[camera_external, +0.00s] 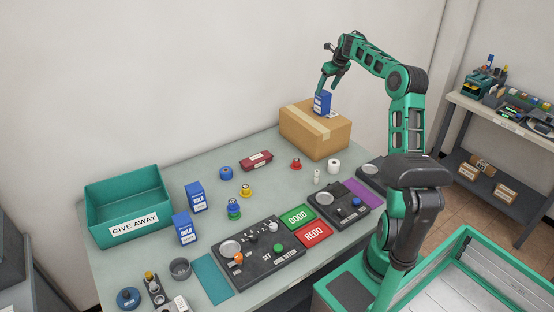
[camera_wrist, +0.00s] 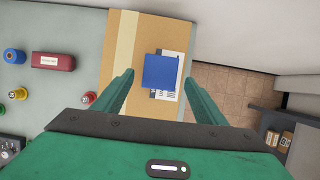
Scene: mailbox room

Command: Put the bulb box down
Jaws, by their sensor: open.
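A blue bulb box (camera_external: 322,104) stands upright on top of the cardboard box (camera_external: 304,142), near its right side. My gripper (camera_external: 328,88) is open just above the bulb box. In the wrist view the bulb box (camera_wrist: 160,72) shows its plain blue top between my two green fingers (camera_wrist: 160,90), with a gap on both sides. It rests over part of a white label on the cardboard box (camera_wrist: 117,70). Two more blue bulb boxes (camera_external: 196,197) (camera_external: 184,229) stand on the table at the left.
The table (camera_external: 270,200) holds a green GIVE AWAY bin (camera_external: 98,205), a dark red case (camera_external: 257,160), coloured knobs, black control panels (camera_external: 262,255) and GOOD (camera_external: 298,217) and REDO (camera_external: 314,234) pads. Past the cardboard box, the tiled floor (camera_wrist: 220,90) drops away. A shelf (camera_external: 500,140) stands at the right.

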